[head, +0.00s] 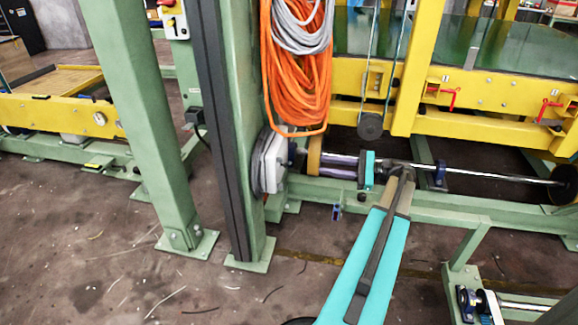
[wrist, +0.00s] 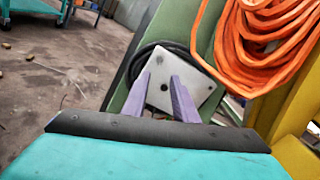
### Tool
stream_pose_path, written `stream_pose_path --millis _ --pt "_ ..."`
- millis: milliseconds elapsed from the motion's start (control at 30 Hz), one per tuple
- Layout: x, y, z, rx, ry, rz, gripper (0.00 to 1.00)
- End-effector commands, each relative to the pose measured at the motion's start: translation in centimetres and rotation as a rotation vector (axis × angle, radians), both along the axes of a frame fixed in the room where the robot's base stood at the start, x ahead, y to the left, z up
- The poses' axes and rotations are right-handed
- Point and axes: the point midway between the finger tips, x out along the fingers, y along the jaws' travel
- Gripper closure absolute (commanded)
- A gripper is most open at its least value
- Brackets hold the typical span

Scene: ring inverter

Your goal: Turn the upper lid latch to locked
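A pale grey box (head: 270,162) with a squarish lid is mounted low on the green post, left of my gripper (head: 318,163) in the head view. In the wrist view the lid (wrist: 182,78) faces me, tilted, with a few small dark spots on it. I cannot tell which spot is the upper latch or how it is turned. My gripper's two purple fingers (wrist: 160,78) are apart and point at the lid, with nothing seen between them. They overlap its lower left part in the wrist view. I cannot tell whether they touch it.
A coiled orange hose (wrist: 262,40) hangs above and right of the box, with a grey coil (head: 302,25) over it in the head view. Green posts (head: 150,110) stand left of the box. A yellow frame (head: 480,90) and a long shaft (head: 490,176) lie to the right.

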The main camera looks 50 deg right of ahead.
Motion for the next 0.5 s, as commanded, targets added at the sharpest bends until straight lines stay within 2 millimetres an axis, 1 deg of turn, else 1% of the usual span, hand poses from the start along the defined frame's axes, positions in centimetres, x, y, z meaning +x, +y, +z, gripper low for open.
stream_pose_path --millis 333,500 --pt "0.05 0.05 0.05 0.000 0.000 0.000 0.74" --pt "0.56 0.44 -0.03 0.000 0.000 0.001 0.74"
